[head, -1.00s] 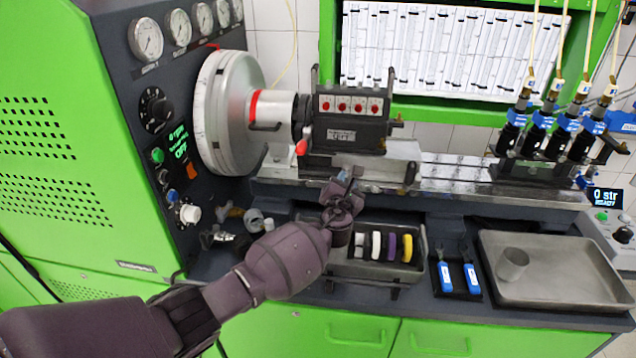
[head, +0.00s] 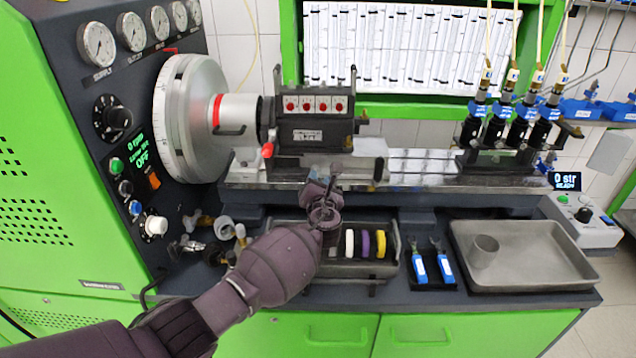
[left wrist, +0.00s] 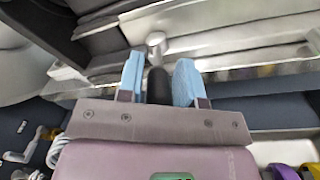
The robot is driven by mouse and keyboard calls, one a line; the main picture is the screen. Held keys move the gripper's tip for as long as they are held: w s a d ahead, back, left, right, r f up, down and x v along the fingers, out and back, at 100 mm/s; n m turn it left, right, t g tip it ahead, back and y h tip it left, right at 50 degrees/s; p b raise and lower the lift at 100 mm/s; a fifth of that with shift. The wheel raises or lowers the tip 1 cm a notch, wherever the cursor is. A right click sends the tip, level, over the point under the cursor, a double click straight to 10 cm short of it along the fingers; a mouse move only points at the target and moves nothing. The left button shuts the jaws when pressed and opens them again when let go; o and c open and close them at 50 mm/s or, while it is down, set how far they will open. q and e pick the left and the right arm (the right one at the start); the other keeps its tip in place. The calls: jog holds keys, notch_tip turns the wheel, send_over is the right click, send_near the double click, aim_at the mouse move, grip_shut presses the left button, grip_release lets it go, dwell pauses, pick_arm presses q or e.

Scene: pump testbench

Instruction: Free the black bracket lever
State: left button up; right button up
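In the left wrist view, a black lever (left wrist: 158,86) with a rounded end stands out from a silver hub (left wrist: 155,42); I take it for the black bracket lever. The fingers are apart, and I see no clear grip on the lever. In the head view, my left gripper (head: 323,188) is at the front of the bench rail, just below the pump with red-dotted labels (head: 314,108), and it hides the lever. My right gripper is not in view.
Below the gripper is a grey tray (head: 345,270) with white, purple and yellow rings. Right of it are blue-handled tools (head: 432,268) and a metal tray (head: 540,270) with a cup. The large flywheel disc (head: 190,118) and a red-tipped lever (head: 267,150) are to the left.

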pick_arm(q)
jog(key=shift+o, duration=1.1)
jog(key=shift+s, duration=0.35)
jog(key=s+d+p, duration=0.1)
jog(key=s+p, duration=0.1)
jog(key=s, duration=0.8)
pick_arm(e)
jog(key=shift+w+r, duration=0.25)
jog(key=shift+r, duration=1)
